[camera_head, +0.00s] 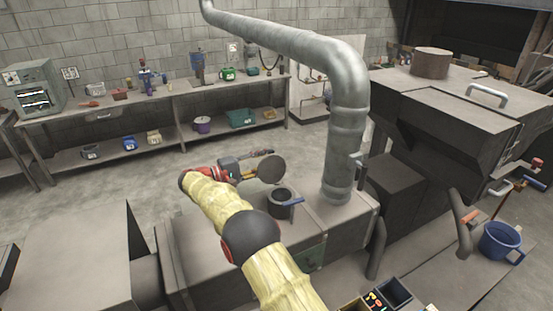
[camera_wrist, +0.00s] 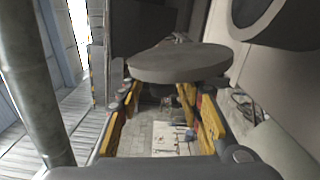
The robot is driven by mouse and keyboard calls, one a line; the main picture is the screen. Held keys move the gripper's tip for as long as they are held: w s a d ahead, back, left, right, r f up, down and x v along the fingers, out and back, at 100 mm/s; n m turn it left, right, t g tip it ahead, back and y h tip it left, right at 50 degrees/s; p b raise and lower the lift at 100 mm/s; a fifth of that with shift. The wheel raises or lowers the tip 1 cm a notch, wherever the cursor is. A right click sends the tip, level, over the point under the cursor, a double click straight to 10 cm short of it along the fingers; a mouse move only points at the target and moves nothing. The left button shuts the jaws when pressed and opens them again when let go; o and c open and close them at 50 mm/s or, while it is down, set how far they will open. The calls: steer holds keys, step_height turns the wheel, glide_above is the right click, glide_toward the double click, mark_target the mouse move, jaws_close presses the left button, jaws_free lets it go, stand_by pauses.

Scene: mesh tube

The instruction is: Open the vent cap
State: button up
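The vent's mouth looks open in the head view. My gripper (camera_head: 248,164) is just left of the cap, by its face or edge; contact is unclear. In the wrist view the cap (camera_wrist: 178,64) lies across the far end of my fingers (camera_wrist: 158,95), hiding the tips. The yellow finger pads are well apart with nothing visible between them. Whether a hinge joins cap and vent is hidden.
A thick metal pipe (camera_head: 346,150) rises right of the vent from the same metal box. A large dark machine (camera_head: 455,110) stands at right, with a blue bucket (camera_head: 500,241) below. A cluttered workbench (camera_head: 180,105) lines the back wall. Open floor lies between.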

steer(key=v, duration=0.7)
steer(key=shift+a, duration=0.25)
steer(key=shift+s+a, duration=0.1)
steer(key=shift+s, duration=0.05)
